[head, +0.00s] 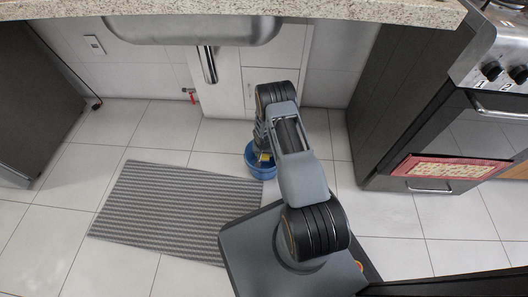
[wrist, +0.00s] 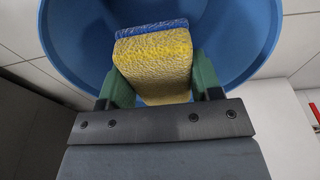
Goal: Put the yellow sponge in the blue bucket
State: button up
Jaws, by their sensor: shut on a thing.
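The blue bucket (head: 262,171) stands on the floor under the sink counter, partly hidden by my arm. In the wrist view the blue bucket (wrist: 245,45) fills the upper picture, its open inside facing the camera. My gripper (wrist: 160,88) is shut on the yellow sponge (wrist: 155,65), which has a blue layer along its far edge. The sponge is over the bucket's opening, and its far end shows against the bucket's inside. I cannot tell how deep it is. In the head view a small bit of yellow (head: 265,157) shows at the bucket below my gripper.
A grey striped mat (head: 165,208) lies left of the bucket. A sink basin (head: 195,29) with a drain pipe (head: 208,64) hangs above and left. A stove (head: 460,130) with a red towel stands at the right. Tiled floor is clear around the mat.

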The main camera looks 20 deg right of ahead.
jog(key=o, duration=0.9)
dwell(0.3)
notch_tip(320, 180, up, 7)
jog(key=p, duration=0.4)
jog(key=shift+p, duration=0.3)
